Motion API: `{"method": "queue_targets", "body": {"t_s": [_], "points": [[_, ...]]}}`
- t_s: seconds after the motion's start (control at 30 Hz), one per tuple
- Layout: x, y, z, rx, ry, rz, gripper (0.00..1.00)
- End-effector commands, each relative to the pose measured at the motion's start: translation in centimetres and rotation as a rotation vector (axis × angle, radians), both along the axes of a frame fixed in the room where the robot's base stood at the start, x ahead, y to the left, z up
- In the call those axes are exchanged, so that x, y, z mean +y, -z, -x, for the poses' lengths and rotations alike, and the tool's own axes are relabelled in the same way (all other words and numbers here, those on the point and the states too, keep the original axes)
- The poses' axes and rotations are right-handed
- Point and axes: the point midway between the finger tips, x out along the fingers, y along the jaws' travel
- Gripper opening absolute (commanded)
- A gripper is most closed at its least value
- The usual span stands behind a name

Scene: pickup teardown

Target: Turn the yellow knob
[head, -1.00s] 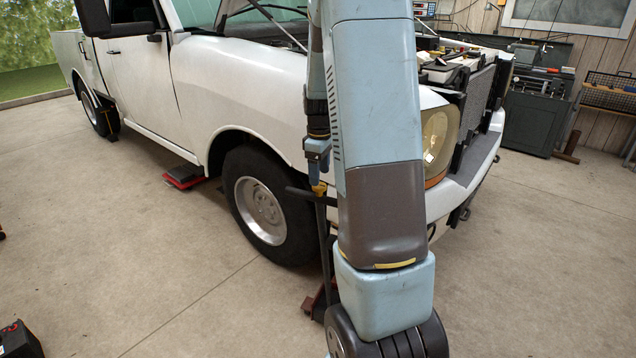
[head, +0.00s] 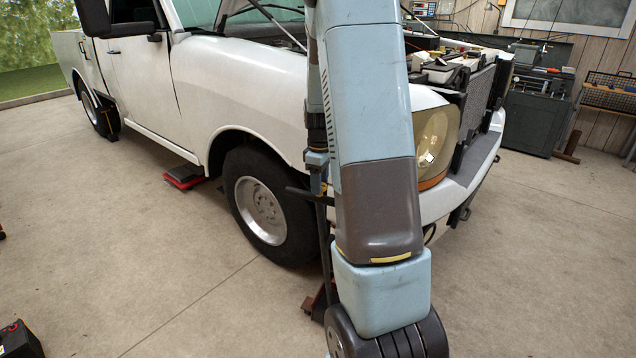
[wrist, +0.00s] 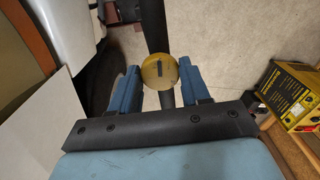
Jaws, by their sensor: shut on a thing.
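The yellow knob (wrist: 158,72) is a round disc with a dark slot mark, upright in the wrist view. It sits on a dark vertical post or bar beneath it. My gripper (wrist: 159,78) has its two blue fingers on either side of the knob and is shut on it. In the head view my gripper (head: 318,178) is beside the white pickup's front wheel, partly hidden by my arm; the knob is hardly visible there.
The white pickup (head: 240,80) stands behind my arm, its front wheel (head: 262,205) close by. A yellow box-shaped unit (wrist: 292,92) is at the right in the wrist view. A red-and-black item (head: 184,177) lies under the truck. Open concrete floor (head: 120,240) is to the left.

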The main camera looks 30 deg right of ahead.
Motion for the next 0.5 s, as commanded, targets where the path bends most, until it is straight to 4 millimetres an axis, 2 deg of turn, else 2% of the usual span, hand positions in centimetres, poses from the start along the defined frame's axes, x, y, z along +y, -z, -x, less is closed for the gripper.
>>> {"method": "queue_targets", "body": {"t_s": [0.03,0.23,0.27,0.5], "points": [[0.0,0.0,0.0,0.001,0.0,-0.001,0.37],[0.1,0.0,0.0,0.001,0.0,-0.002,0.17],[1.1,0.0,0.0,0.001,-0.005,-0.002,0.16],[-0.1,0.0,0.1,0.001,0.007,-0.001,0.16]]}}
